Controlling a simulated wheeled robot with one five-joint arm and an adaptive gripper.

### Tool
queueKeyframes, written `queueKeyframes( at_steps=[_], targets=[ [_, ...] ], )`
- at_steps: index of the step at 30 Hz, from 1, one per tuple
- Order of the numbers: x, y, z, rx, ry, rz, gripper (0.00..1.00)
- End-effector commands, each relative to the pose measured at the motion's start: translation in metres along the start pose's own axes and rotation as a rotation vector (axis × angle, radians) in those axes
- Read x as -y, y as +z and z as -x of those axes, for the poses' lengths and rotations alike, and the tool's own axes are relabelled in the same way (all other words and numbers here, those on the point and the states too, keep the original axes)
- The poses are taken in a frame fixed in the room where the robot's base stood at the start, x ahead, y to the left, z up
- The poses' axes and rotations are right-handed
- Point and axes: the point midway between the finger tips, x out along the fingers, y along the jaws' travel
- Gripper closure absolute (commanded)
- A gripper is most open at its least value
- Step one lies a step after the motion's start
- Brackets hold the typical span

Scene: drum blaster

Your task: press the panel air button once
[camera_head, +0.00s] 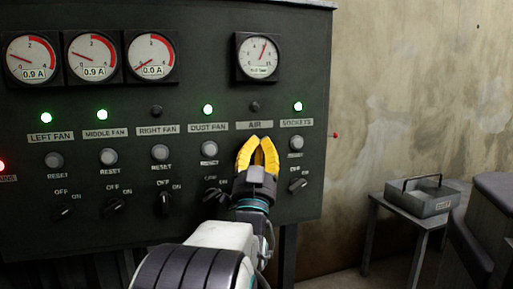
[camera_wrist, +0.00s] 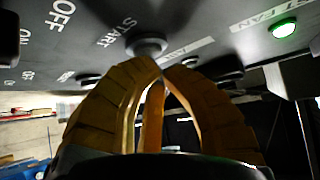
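The dark control panel (camera_head: 200,190) fills the left and middle of the head view. Its AIR label (camera_head: 254,125) sits under an unlit lamp (camera_head: 254,106). My gripper (camera_head: 262,142), with yellow fingers, is just below that label and hides the AIR button there. The fingertips are together with nothing between them. In the wrist view my gripper (camera_wrist: 160,62) has its tips close to a round grey button (camera_wrist: 146,46) beside the word START. I cannot tell whether they touch it.
The dust fan button (camera_head: 209,149) and sockets button (camera_head: 296,144) flank my gripper closely. Rotary switches sit below. Green lamps are lit for left, middle and dust fans and sockets (camera_head: 298,106). A grey metal box (camera_head: 422,197) stands on a small table at right.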

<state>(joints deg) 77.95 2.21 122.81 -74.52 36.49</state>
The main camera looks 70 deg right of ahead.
Motion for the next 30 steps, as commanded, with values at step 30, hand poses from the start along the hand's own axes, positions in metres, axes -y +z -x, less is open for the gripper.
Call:
queueKeyframes(
  at_steps=[30],
  targets=[
    [0.0006, -0.0021, 0.0033, 0.001, 0.002, 0.000, 1.00]
  ],
)
